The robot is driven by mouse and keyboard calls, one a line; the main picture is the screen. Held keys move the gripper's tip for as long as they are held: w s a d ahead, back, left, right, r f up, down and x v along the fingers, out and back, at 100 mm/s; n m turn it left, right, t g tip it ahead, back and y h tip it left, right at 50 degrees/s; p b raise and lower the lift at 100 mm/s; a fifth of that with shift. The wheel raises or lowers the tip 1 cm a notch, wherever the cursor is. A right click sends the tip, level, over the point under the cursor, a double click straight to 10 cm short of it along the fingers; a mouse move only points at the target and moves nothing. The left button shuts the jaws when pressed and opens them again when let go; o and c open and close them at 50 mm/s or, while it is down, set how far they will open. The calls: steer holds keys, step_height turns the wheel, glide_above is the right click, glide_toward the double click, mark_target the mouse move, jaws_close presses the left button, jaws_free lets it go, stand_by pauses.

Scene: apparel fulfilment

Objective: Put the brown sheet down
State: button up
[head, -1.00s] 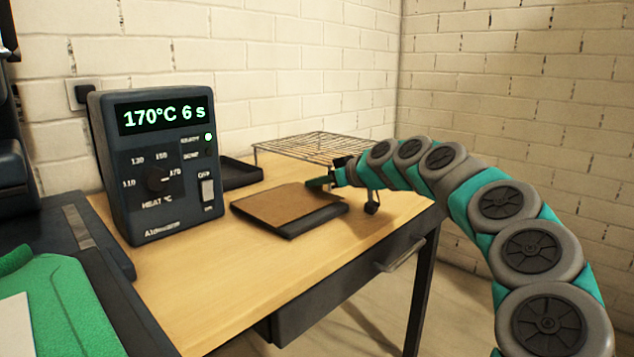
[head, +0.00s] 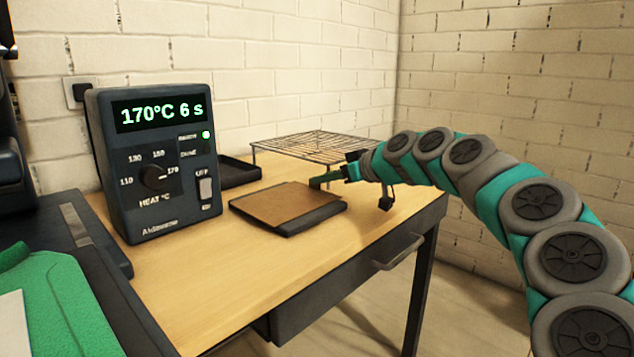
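The brown sheet (head: 282,203) lies on a dark flat tray (head: 300,229) on the wooden table, and it looks flat and roughly lined up with the tray. My gripper (head: 317,182) is at the sheet's back right corner, reaching in from the right.
A control box (head: 158,165) reading 170°C 6 s stands left of the sheet. Behind are a wire rack (head: 318,146) and a dark shallow tray (head: 238,172). A press with a green garment (head: 50,300) is at left. The front tabletop (head: 200,290) is clear.

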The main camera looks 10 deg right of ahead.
steer(key=v, duration=0.8)
steer(key=shift+b, duration=0.35)
